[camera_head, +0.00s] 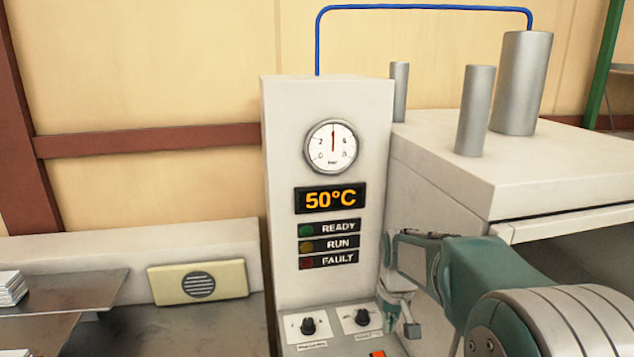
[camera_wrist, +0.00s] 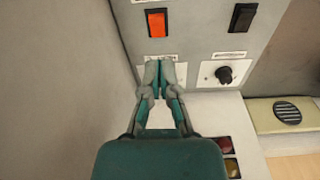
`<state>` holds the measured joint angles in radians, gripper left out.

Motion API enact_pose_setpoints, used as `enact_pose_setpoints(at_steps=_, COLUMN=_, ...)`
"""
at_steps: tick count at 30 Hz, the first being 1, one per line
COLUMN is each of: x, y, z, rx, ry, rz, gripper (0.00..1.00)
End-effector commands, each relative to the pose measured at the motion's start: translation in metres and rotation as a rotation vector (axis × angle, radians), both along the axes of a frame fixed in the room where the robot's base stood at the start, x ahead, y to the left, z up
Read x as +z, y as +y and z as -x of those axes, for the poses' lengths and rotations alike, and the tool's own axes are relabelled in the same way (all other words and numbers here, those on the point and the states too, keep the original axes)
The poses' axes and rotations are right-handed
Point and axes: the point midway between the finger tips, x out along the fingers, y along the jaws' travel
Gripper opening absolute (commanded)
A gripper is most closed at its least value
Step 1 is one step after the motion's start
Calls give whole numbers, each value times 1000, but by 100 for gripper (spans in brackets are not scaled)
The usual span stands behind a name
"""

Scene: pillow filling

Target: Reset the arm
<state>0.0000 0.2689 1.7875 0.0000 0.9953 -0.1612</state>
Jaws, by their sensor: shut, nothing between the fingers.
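My gripper (camera_wrist: 168,66) is shut and empty in the wrist view. Its fingertips are together over the front of the control panel (camera_wrist: 196,53), just below the orange switch (camera_wrist: 156,23) in the picture. The fingers cover one of the two dial knobs, and the other knob (camera_wrist: 225,74) shows to their right. I cannot tell whether the fingertips touch the panel. In the head view my arm comes in from the lower right and bends down beside the control cabinet (camera_head: 285,180); the fingertips are not clear there.
The cabinet carries a gauge (camera_head: 331,146), a 50°C display (camera_head: 331,200) and READY, RUN and FAULT lights. A white machine (camera_head: 460,175) with metal cylinders stands close on the right. A speaker grille (camera_head: 198,284) and dark shelves (camera_head: 80,292) are on the left.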

Motion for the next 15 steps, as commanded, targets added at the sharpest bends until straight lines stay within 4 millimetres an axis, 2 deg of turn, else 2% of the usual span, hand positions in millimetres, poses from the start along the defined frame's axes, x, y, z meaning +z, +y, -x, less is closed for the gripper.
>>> enact_pose_setpoints(at_steps=1, x=10, y=0, z=9, rx=-6, ry=-17, rz=0, gripper=0)
enact_pose_setpoints(at_steps=6, x=36, y=0, z=38, rx=-25, ry=-65, rz=-3, gripper=0)
enact_pose_setpoints(at_steps=15, x=70, y=0, z=94, rx=-58, ry=-151, rz=-10, gripper=0)
